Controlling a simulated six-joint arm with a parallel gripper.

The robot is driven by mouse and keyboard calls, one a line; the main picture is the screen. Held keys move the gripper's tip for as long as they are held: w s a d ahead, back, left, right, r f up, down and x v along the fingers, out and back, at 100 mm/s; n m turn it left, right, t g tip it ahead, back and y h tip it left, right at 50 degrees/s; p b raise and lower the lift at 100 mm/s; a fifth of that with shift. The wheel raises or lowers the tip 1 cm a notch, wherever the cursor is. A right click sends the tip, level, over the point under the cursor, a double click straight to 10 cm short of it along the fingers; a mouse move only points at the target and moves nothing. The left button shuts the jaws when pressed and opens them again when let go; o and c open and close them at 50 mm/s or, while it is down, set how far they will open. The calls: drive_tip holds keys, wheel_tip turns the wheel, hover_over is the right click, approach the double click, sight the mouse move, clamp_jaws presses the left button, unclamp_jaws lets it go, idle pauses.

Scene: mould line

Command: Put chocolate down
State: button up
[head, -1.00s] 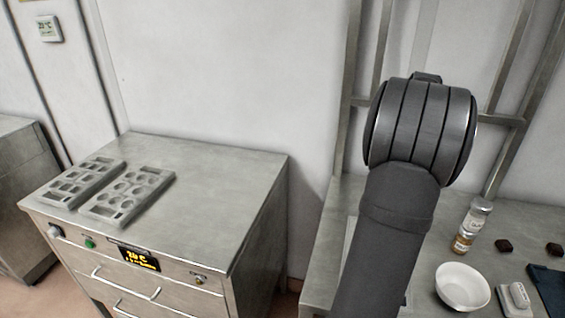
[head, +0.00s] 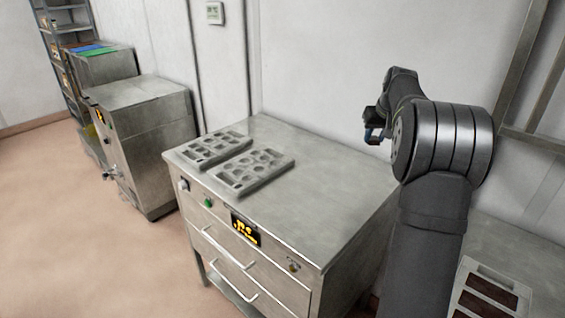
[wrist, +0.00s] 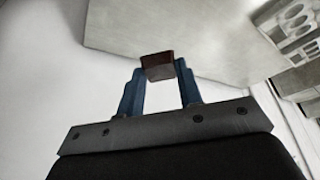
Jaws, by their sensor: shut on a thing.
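My gripper (head: 374,136) is at the right of the head view, above the back right part of the steel cabinet top. In the wrist view its blue fingers (wrist: 160,88) are shut on a small dark brown chocolate (wrist: 157,66), held at the fingertips. In the head view the chocolate is too small and dark to make out clearly. Two grey moulds with several cavities lie side by side on the cabinet top (head: 330,190): a left mould (head: 213,149) and a right mould (head: 252,171). They are left of my gripper.
The cabinet top is bare right of the moulds. A tray with brown filled compartments (head: 490,292) lies on a bench at the lower right. A steel machine (head: 150,140) stands apart at the left, with open floor (head: 90,230) in front.

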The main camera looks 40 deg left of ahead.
drive_tip(key=s+a, duration=0.1)
drive_tip(key=a, duration=0.2)
hover_over(326, 171)
drive_tip(key=s+d, duration=0.1)
drive_tip(key=shift+n, duration=0.3)
wheel_tip(326, 171, down, 12)
drive_tip(key=shift+d, duration=0.15)
drive_tip(key=shift+f, duration=2)
drive_tip(key=o, duration=0.5)
drive_tip(key=shift+f, duration=0.15)
drive_tip(key=o, duration=0.5)
drive_tip(key=shift+c, duration=0.2)
